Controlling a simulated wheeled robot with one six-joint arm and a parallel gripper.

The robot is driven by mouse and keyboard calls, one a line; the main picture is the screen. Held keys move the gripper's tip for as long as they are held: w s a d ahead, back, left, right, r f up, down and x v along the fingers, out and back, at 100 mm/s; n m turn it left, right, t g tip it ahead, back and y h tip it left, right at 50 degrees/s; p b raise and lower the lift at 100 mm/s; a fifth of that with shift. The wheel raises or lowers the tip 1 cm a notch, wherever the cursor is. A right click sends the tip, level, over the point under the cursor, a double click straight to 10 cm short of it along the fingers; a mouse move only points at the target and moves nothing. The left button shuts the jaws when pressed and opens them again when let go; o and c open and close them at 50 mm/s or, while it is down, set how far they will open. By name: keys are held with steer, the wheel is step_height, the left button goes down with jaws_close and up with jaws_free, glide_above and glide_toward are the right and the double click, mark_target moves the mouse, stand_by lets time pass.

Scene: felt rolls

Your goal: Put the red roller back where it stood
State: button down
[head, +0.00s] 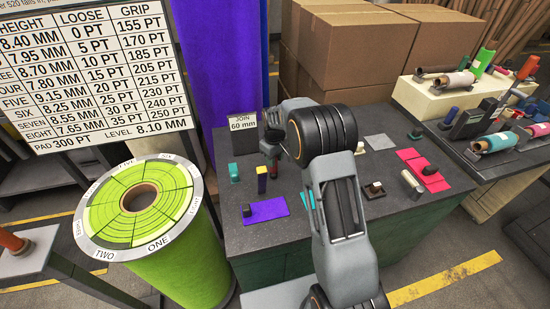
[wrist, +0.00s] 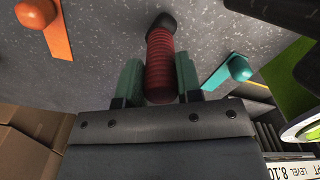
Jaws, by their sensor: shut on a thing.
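The red roller (wrist: 159,65) shows in the wrist view as a ribbed red cylinder with a dark end. My gripper (wrist: 158,80) is shut on it, with a green finger pad on each side. The roller's dark end points away from the gripper, toward the grey speckled tabletop. I cannot tell whether it touches the top. In the head view my gripper (head: 271,140) is over the back left of the grey table (head: 240,240), with the red roller (head: 269,149) small and dark beneath it. My arm hides part of the table's middle.
The "JOIN 60 mm" sign (head: 243,123) is behind. A large green felt roll (head: 140,230) stands left; cardboard boxes (head: 345,45) are behind.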

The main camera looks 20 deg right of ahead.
steer(key=shift+f, duration=0.1)
steer(key=c, duration=0.7)
jaws_free()
step_height(320, 180, up, 14)
steer(key=shift+f+b, duration=0.1)
steer(key=shift+b, duration=0.45)
